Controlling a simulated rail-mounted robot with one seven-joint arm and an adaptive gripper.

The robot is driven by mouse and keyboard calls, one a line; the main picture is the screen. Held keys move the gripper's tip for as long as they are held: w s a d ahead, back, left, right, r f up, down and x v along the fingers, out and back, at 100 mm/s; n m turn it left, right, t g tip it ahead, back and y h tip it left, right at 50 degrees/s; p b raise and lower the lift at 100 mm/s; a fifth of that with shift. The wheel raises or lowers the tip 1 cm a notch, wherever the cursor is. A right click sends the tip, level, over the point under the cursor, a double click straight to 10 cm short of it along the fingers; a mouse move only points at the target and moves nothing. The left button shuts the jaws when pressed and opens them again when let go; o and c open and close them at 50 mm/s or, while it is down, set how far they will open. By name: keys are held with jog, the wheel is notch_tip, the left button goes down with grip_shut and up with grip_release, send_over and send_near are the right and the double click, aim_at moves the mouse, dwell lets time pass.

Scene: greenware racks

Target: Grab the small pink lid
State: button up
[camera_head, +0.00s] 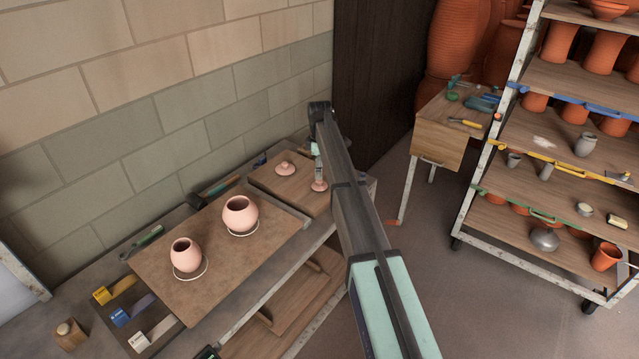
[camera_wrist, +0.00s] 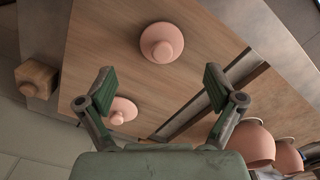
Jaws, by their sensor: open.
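Two pink lids with knobs lie on a wooden board at the back of the bench. One lid (camera_head: 319,186) (camera_wrist: 162,43) is near the board's right end, just below my gripper in the head view. The other lid (camera_head: 285,169) (camera_wrist: 121,111) lies nearer the wall. The wall-side lid shows beside the left finger, the other beyond the fingertips.
Two pink pots (camera_head: 240,213) (camera_head: 186,254) stand on a larger board left of the lids. The brick wall (camera_head: 190,110) runs close behind the bench. A wooden block (camera_wrist: 37,80) sits beside the lid board. A pottery rack (camera_head: 545,190) stands at the right.

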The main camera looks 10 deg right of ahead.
aim_at(319, 182)
jog(key=shift+s+a+f+p, duration=0.1)
jog(key=shift+f+p, duration=0.55)
jog(key=shift+f, duration=0.9)
jog(key=shift+a+f+p, duration=0.1)
jog(key=shift+f+p, duration=0.55)
jog(key=shift+f, duration=0.85)
jog(key=shift+s+r, duration=0.1)
jog(key=shift+s, duration=0.05)
grip_shut()
